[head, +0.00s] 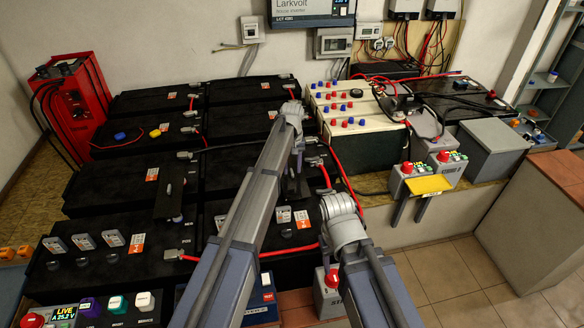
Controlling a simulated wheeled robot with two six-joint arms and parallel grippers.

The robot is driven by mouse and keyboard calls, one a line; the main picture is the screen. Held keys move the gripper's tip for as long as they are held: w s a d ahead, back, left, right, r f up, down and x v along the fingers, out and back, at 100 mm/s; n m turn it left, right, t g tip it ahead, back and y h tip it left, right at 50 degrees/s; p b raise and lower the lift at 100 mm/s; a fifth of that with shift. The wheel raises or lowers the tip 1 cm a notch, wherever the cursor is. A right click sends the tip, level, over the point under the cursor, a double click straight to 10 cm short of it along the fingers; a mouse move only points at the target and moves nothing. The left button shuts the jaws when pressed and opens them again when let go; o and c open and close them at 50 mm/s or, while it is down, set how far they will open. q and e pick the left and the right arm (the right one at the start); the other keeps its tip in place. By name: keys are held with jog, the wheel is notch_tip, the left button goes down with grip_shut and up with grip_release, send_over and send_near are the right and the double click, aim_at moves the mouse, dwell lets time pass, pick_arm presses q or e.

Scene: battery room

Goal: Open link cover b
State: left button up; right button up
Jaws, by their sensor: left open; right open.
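Black battery blocks fill the left and centre, and I cannot read which part is link cover b. A dark upright flap (169,198) with a bluish knob at its foot stands on a left block; I cannot tell if it is that cover. My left gripper (297,186) hangs below its wrist over the centre blocks, open, with nothing seen in it. My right gripper (343,226) is lower and to the right, near the front of the blocks. It is open, but its fingers are mostly hidden by its own wrist.
Red cables run between the blocks. A red charger (72,105) stands at the back left. A cream-topped battery bank (350,110) is right of centre, with grey switch boxes (436,172) and a yellow plate (428,185) beside it. Tiled floor (455,265) is clear at the lower right.

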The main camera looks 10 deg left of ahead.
aim_at(292, 172)
pick_arm(q)
notch_tip(292, 172, up, 7)
jog(key=p, duration=0.6)
jog(key=shift+r+p, duration=0.15)
jog(key=shift+p, duration=0.25)
jog(key=s+d+m, duration=0.2)
jog(key=s+m, duration=0.1)
jog(key=s, duration=1.5)
jog(key=s+d+m+y, duration=0.1)
jog(key=s+m, duration=0.3)
jog(key=s, duration=1.4)
jog(key=shift+s+d, duration=0.15)
jog(key=shift+d, duration=0.4)
